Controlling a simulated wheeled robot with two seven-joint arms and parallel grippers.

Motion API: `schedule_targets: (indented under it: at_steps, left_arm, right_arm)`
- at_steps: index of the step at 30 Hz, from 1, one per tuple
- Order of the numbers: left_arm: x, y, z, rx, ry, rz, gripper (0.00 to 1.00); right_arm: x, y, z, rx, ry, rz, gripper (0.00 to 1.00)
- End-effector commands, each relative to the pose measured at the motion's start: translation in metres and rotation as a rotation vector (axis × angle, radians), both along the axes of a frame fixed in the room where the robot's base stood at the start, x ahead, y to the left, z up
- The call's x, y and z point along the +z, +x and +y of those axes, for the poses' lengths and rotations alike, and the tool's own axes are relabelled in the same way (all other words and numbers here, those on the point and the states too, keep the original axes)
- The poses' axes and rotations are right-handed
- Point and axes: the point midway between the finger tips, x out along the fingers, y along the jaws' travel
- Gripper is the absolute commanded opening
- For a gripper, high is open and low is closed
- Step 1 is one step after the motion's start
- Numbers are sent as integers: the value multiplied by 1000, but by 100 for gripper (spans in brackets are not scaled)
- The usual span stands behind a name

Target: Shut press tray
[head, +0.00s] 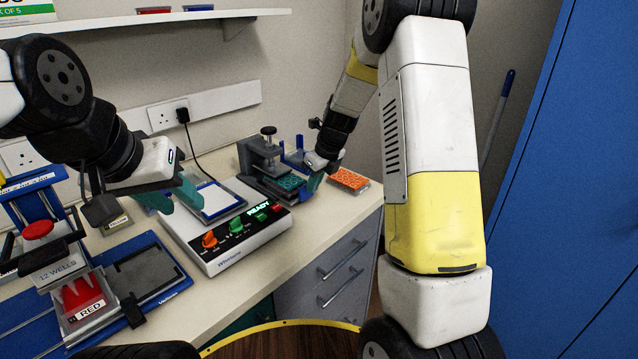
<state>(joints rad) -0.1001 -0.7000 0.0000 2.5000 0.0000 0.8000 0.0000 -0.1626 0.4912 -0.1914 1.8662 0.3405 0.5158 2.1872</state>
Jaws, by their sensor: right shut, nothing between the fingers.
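The press (268,150) is a dark grey frame with a black knob on top, standing at the back of the bench. Its tray (272,192) sticks out at the front and carries a teal patterned plate (290,182). My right gripper (313,184) is shut and empty at the right front side of the tray, close against it; whether it touches cannot be told. My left gripper (172,201) is open and empty, with its teal fingers apart, beside the white instrument at the left.
A white instrument (220,262) with lit buttons stands in front of the press. An orange plate (348,179) lies on the bench right of the tray. A blue rig (160,300) with a red block (82,298) is at the left. A blue cabinet (570,200) is at the right.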

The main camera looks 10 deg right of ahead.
Motion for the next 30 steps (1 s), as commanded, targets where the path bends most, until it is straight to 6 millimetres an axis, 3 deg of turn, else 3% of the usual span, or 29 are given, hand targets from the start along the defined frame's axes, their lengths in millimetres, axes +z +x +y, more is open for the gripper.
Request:
schedule_targets:
  at_steps: [6,12,30]
  left_arm:
    - [0,0,0,0,0,0,36]
    - [0,0,0,0,0,0,36]
    - [0,0,0,0,0,0,36]
  right_arm:
    - [-1,32,26,3,-1,-1,0]
    - [0,49,39,1,0,0,0]
    - [2,57,45,0,4,-8,0]
